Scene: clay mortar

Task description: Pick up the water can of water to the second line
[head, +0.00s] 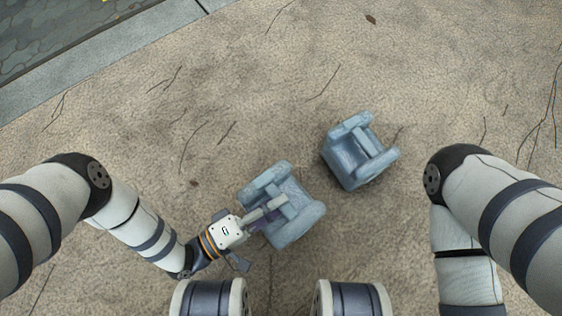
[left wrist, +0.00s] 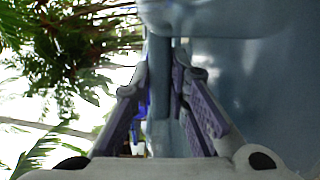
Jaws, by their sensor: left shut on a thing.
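A blue-grey, block-shaped water can (head: 297,222) with thick rounded ends and a bar across its top is near the middle of the head view. My left gripper (head: 270,210) reaches it from the left and is shut on its bar. In the left wrist view the can's smooth blue side (left wrist: 250,70) fills the right part, and the bar runs between the purple finger pads (left wrist: 162,85). Whether the can touches the ground is unclear. A second similar blue-grey can (head: 345,158) stands to the upper right, a small gap away. Any water or line marks cannot be seen.
The ground (head: 440,80) is cracked tan paving with a few dry leaves, clear around the cans. A pale kerb (head: 110,50) and darker paving lie at the upper left. My right arm comes in at the right; its gripper is out of frame.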

